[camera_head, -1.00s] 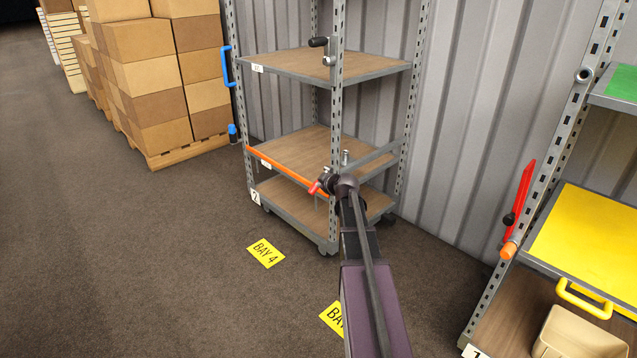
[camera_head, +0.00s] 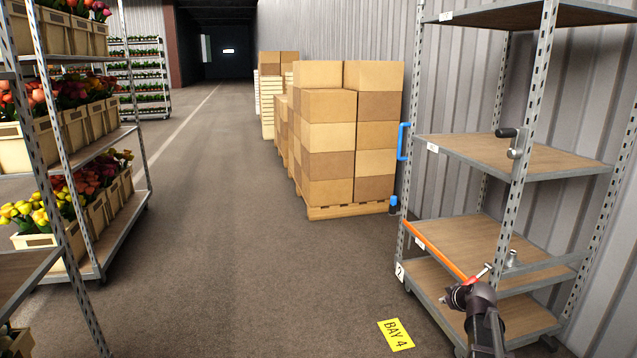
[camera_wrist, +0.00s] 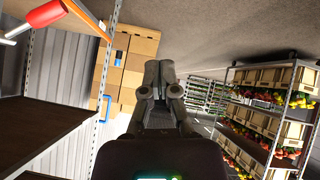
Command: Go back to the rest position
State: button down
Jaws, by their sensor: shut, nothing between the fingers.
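My gripper (camera_wrist: 159,78) is shut and empty in the wrist view, its two grey fingers together. In the head view the dark end of my arm (camera_head: 474,297) is at the lower right, in front of the lower shelves of an empty trolley; the fingertips are hard to make out there. In the wrist view the picture is rolled, with trolley shelves (camera_wrist: 70,62) at the left and floor (camera_wrist: 215,30) at the top.
The grey trolley (camera_head: 520,222) with an orange bar (camera_head: 437,251) stands at the right. Cartons (camera_head: 330,140) on a pallet stand behind it. Tulip racks (camera_head: 110,160) are at the left. A yellow BAY 4 sign (camera_head: 396,335) lies on the floor. The aisle (camera_head: 215,220) between is clear.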

jog(key=s+a+f+m+g+h+p, duration=0.1)
jog(key=s+a+f+m+g, duration=0.3)
jog(key=s+a, duration=0.7)
jog(key=s+a+f+m+g, duration=0.1)
jog(key=s+a+g, duration=0.4)
jog(key=s+a, duration=0.6)
notch_tip(320, 180, up, 32)
jog(key=p, duration=3.2)
jog(key=shift+s+d+r+p, duration=0.15)
jog(key=shift+d+r+p, duration=0.15)
jog(key=shift+d, duration=0.15)
